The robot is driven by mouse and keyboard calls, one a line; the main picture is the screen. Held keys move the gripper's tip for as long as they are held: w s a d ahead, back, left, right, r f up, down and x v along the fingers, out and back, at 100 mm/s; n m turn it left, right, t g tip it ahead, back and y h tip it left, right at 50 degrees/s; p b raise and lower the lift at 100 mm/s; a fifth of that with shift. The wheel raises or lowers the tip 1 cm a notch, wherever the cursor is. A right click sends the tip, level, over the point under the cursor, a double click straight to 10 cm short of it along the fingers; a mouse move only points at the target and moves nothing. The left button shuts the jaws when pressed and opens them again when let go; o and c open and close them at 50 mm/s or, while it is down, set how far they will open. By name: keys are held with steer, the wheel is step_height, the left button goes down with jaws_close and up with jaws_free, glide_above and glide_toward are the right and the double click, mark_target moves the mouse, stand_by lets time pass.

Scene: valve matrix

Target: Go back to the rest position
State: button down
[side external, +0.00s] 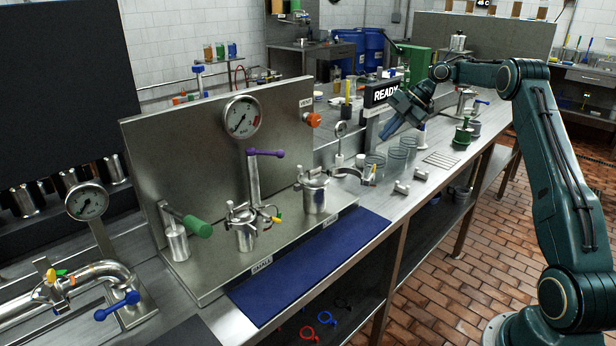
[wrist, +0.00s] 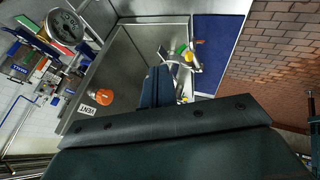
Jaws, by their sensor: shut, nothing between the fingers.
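My gripper (side external: 386,134) hangs in the air above the far right part of the bench, beside the black READY sign (side external: 382,94). Its fingers point down and to the left. In the wrist view the blue-grey fingers (wrist: 157,84) are together with nothing between them. The steel valve panel (side external: 190,150) stands to the left, clear of my gripper. The wrist view shows its orange VENT knob (wrist: 105,97) and a steel fitting with yellow and green handles (wrist: 184,54).
A dial gauge (side external: 242,117), a purple-handled valve (side external: 254,175) and a green-handled valve (side external: 187,223) stand on the panel unit. Glass beakers (side external: 398,157) and small steel fittings (side external: 402,187) stand below my gripper. A blue mat (side external: 310,265) lies bare in front.

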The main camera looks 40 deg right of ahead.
steer(key=s+a+r+m+h, duration=0.1)
steer(key=s+a+r+m, duration=0.2)
steer(key=a+r, duration=0.3)
steer(key=s+a+r+m+h, duration=0.1)
steer(key=s+a+r+m, duration=0.15)
steer(key=a, duration=0.65)
steer(key=s+a+r+m+h, duration=0.1)
steer(key=s+a+r+m, duration=0.1)
steer(key=a+r+m, duration=0.4)
steer(key=s+a+f+m+h, duration=0.1)
steer(key=s+a+m, duration=0.1)
steer(key=s+a, duration=0.7)
steer(key=s+f+m, duration=0.2)
steer(key=s+f, duration=0.1)
steer(key=s, duration=0.5)
steer(key=s+d+f+m+h, duration=0.1)
steer(key=s+f+m, duration=0.2)
steer(key=s, duration=0.4)
steer(key=shift+s+t, duration=0.3)
steer(key=shift+s, duration=0.1)
